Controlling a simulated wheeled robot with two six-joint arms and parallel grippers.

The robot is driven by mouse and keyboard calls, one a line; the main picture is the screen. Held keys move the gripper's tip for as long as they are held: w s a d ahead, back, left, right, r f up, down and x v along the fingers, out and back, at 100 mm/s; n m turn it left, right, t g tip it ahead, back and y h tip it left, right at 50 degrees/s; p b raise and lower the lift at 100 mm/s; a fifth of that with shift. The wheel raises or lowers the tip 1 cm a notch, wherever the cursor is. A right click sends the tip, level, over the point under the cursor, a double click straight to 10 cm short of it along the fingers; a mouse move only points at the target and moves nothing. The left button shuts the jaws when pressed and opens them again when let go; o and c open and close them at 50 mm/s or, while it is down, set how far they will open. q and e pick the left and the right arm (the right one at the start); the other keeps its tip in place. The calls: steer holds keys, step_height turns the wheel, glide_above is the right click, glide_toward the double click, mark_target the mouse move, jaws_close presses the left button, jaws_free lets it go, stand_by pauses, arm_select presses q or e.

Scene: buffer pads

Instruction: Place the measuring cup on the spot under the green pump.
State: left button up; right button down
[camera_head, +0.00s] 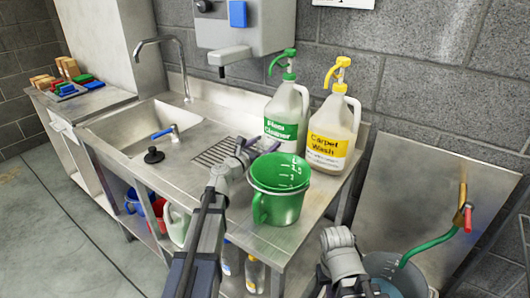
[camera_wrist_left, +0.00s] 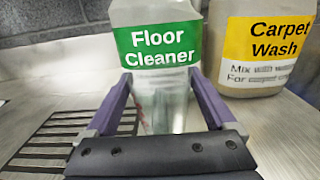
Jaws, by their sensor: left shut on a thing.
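My left gripper (camera_head: 256,148) is at the counter in front of the floor cleaner bottle (camera_head: 286,118), which has the green pump (camera_head: 285,60). Its purple fingers (camera_wrist_left: 160,76) are shut on a clear, see-through thing (camera_wrist_left: 162,108), taken to be the measuring cup. Its outline is hard to make out against the bottle behind it, and in the head view it can hardly be seen. The pump's nozzle reaches left above this area. Of my right arm only a grey link shows at the lower right; its jaws are out of sight.
A green jug (camera_head: 280,190) with scale marks stands close to the right of my left gripper. The carpet wash bottle (camera_head: 335,130) with a yellow pump stands right of the floor cleaner. A drain grille (camera_head: 216,151) and sink (camera_head: 140,125) lie to the left.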

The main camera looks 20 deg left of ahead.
arm_select(q)
steer(key=shift+f, duration=0.55)
steer(key=shift+r, duration=0.15)
steer(key=o, duration=0.9)
steer(key=shift+f, duration=0.2)
steer(key=shift+o, duration=0.8)
steer(key=shift+r, duration=0.1)
